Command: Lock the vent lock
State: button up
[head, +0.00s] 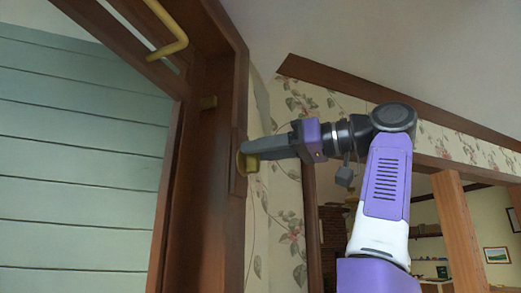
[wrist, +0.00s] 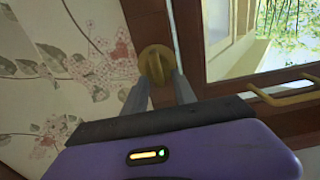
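The vent lock is a round brass knob (head: 248,160) on the dark wooden frame at the centre-left in the head view. In the wrist view the knob (wrist: 155,64) shows a raised middle ridge, just beyond my fingertips. My gripper (head: 257,150) reaches left to the knob. In the wrist view my gripper's two grey fingers (wrist: 160,82) are spread apart, one on each side of the knob, with a gap between them. Whether the fingertips touch the knob is not clear. The fingers partly hide its lower edge.
A brass bar handle (head: 170,38) is on the wooden sash at upper left; it also shows at the right in the wrist view (wrist: 285,95).

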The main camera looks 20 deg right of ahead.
grip_shut()
jog(key=shift+d+m, duration=0.1)
jog(key=shift+m, duration=0.3)
jog(key=shift+w+d+f+m+b, duration=0.1)
jog(key=shift+w+d+f+m, duration=0.2)
jog(key=shift+m, duration=2.7)
jog(key=shift+w+d+f+m+b, duration=0.15)
jog(key=shift+f+m, duration=0.25)
jog(key=shift+m, duration=2.6)
jog(key=shift+w+d+f+m+b, duration=0.1)
jog(key=shift+w+d+f+m, duration=0.2)
jog(key=shift+m, duration=2.7)
jog(key=shift+a+f, duration=0.1)
jog(key=shift+f, duration=0.1)
jog(key=shift+o, duration=0.6)
grip_release()
jog(key=shift+r, duration=0.1)
